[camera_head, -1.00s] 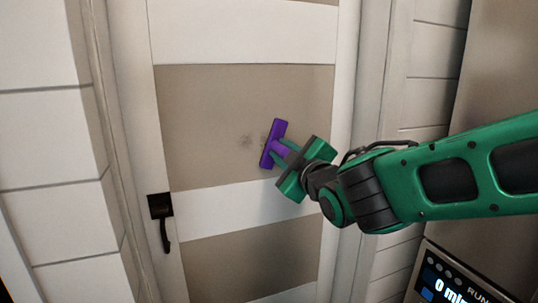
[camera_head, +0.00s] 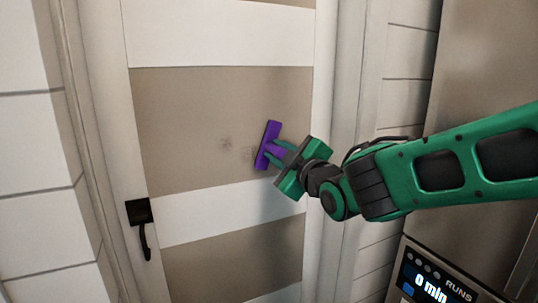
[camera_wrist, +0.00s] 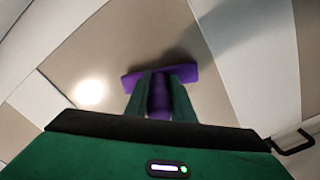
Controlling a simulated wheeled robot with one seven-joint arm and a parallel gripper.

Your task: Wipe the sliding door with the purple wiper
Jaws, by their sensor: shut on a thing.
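The purple wiper (camera_head: 268,140) is held in my gripper (camera_head: 279,159), its flat head facing the door. The wiper also shows in the wrist view (camera_wrist: 160,85), gripped by its handle between both green fingers (camera_wrist: 160,95). The sliding door (camera_head: 180,120) is white with beige panels. The wiper head is at or very near the middle beige panel, on its right side; I cannot tell if it touches. Grey smudges (camera_head: 227,144) lie on that panel just left of the wiper head.
A black door handle (camera_head: 140,215) sits at the door's left edge. White plank walls flank the door. A steel appliance with a lit display (camera_head: 428,282) stands at the right, below my arm. The beige panel left of the wiper is clear.

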